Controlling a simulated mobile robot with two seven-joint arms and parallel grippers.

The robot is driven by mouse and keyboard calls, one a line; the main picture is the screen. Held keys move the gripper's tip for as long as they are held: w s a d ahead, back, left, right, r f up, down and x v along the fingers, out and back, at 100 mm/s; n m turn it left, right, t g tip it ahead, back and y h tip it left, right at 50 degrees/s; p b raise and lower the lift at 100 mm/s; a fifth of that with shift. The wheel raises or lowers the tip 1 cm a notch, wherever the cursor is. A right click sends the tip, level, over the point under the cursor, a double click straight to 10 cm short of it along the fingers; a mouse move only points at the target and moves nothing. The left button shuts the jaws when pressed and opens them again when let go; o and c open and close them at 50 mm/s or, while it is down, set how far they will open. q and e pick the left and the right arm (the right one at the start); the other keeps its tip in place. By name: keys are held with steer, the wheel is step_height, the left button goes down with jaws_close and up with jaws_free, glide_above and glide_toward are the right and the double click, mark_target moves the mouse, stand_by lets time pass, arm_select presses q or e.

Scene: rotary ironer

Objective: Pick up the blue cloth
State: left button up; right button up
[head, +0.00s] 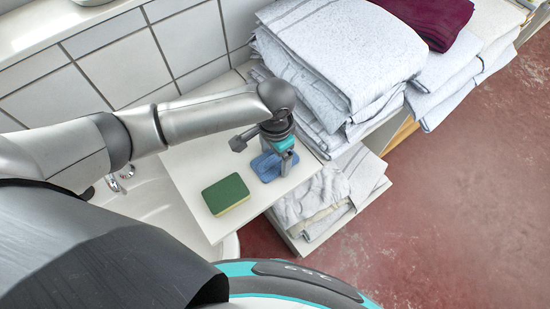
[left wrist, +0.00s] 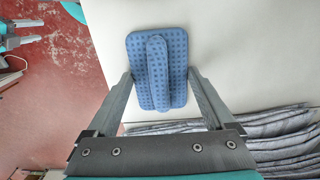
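The blue cloth (head: 265,168) lies on a white board (head: 188,170), beside the sponge. In the left wrist view the cloth (left wrist: 140,50) is a dotted rounded rectangle with a raised fold along its middle. My left gripper (head: 283,157) is over the cloth, pointing down. In the left wrist view its fingers (left wrist: 161,73) are spread, one on each side of the raised fold, with a gap to it on both sides. I cannot tell whether the fingertips touch the cloth.
A green and yellow sponge (head: 226,194) lies left of the cloth. Stacks of folded white linen (head: 340,50) stand close behind and right of the gripper, with a dark red cloth (head: 430,15) on top. More linen (head: 315,200) lies lower down. A white basin (head: 150,200) is at left.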

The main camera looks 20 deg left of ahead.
mark_target(275, 156)
arm_select(q)
steer(key=c, duration=0.6)
steer(key=shift+o, duration=0.2)
steer(key=shift+r, duration=0.1)
step_height(275, 156, up, 20)
steer(key=p, duration=0.4)
steer(key=a+f+n+b, duration=0.5)
steer(key=a+n+b, duration=0.1)
steer(key=b, duration=0.7)
steer(key=shift+s+f+n+b, duration=0.3)
steer(key=shift+s+n, duration=0.15)
steer(key=shift+n, duration=0.35)
steer(key=shift+s, duration=0.1)
